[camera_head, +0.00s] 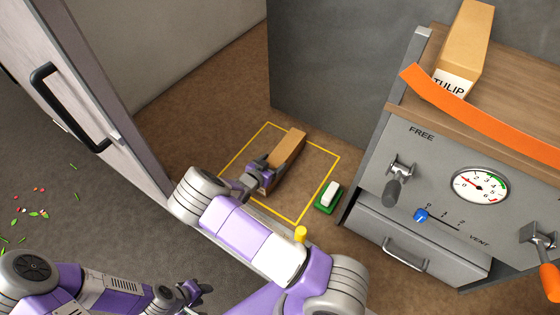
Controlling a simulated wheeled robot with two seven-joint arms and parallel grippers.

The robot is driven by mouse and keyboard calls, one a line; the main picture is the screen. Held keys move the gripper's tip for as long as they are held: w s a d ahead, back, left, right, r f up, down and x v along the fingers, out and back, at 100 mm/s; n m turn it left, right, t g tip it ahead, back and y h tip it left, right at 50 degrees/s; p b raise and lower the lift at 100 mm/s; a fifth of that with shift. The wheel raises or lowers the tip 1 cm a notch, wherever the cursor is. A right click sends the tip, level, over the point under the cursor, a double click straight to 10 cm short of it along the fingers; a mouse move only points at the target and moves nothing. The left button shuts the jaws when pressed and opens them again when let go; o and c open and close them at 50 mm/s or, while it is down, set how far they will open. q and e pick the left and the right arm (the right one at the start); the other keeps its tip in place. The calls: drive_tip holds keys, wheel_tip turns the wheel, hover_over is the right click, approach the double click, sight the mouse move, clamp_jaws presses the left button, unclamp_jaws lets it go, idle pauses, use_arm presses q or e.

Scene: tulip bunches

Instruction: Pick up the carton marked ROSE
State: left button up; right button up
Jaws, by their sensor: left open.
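A tan carton (289,148) lies inside a yellow outlined square on the brown floor. Its near end is partly hidden by my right gripper, and no word on it can be read. My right gripper (258,178) is at that near end, touching or very close to it; whether its fingers are closed on the carton is unclear. My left gripper (199,291) is open and empty, low in the view and away from the carton. The word ROSE shows nowhere.
The grey cabinet (368,225) with gauge, handles and an orange strip (480,118) stands to the right. A green block with a white top (329,194) is by the square's right edge. A pale door (85,70) is at left. Petals and leaves (35,213) lie on the grey floor.

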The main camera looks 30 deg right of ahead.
drive_tip(key=c, duration=0.9)
